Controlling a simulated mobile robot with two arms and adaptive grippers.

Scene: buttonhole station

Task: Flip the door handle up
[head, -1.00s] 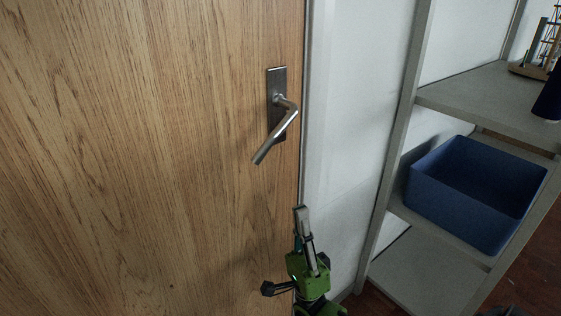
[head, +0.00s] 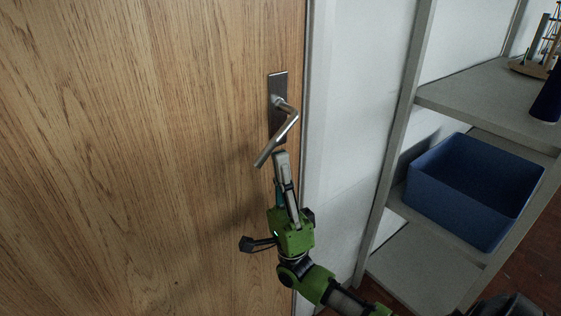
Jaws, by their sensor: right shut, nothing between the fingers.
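The metal door handle (head: 278,134) is on a dark grey backplate (head: 277,86) near the right edge of the wooden door (head: 150,150). Its lever slants down to the left from the pivot. My right gripper (head: 281,155), green with grey fingers, is shut and empty. Its fingertips point up and sit just below the lever, a little right of its free end. I cannot tell whether they touch it. My left gripper is not in view.
A grey shelf unit (head: 470,92) stands at the right, with a blue bin (head: 450,205) on its middle shelf. A dark blue object (head: 548,103) and a wooden-based item (head: 530,69) are on the upper shelf. White wall (head: 360,100) lies between door and shelves.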

